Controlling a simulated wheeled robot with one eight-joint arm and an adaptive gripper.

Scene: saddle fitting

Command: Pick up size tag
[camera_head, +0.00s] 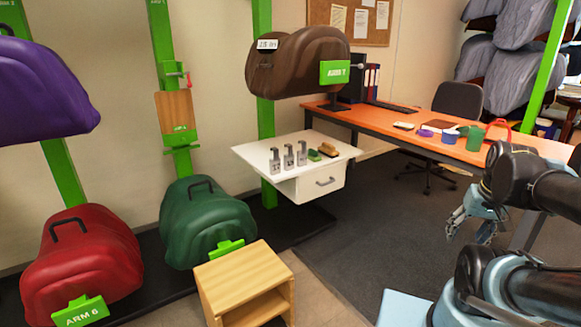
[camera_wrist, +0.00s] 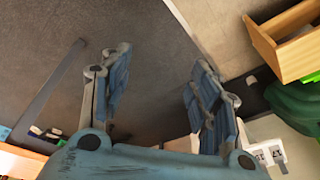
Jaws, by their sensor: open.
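A small white tag with dark writing (camera_head: 267,44) shows at the left end of the brown saddle (camera_head: 300,62). Several upright grey pieces with dark markings (camera_head: 288,158) stand in a row on the white drawer cabinet (camera_head: 310,183). I cannot tell for certain which of these is the size tag. In the wrist view, pale grey pieces (camera_wrist: 268,153) show at the lower right, partly behind a finger. My gripper (camera_head: 468,226) is open and empty, over the floor right of the cabinet and well apart from it. Its spread fingers fill the middle of the wrist view (camera_wrist: 150,75).
A green block (camera_head: 314,156) and a brush (camera_head: 327,150) lie on the cabinet. An orange desk (camera_head: 430,137) with cups stands behind. A wooden step box (camera_head: 243,277) and green saddle (camera_head: 207,225) are at the lower left. Grey floor (camera_head: 375,225) is clear between cabinet and arm.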

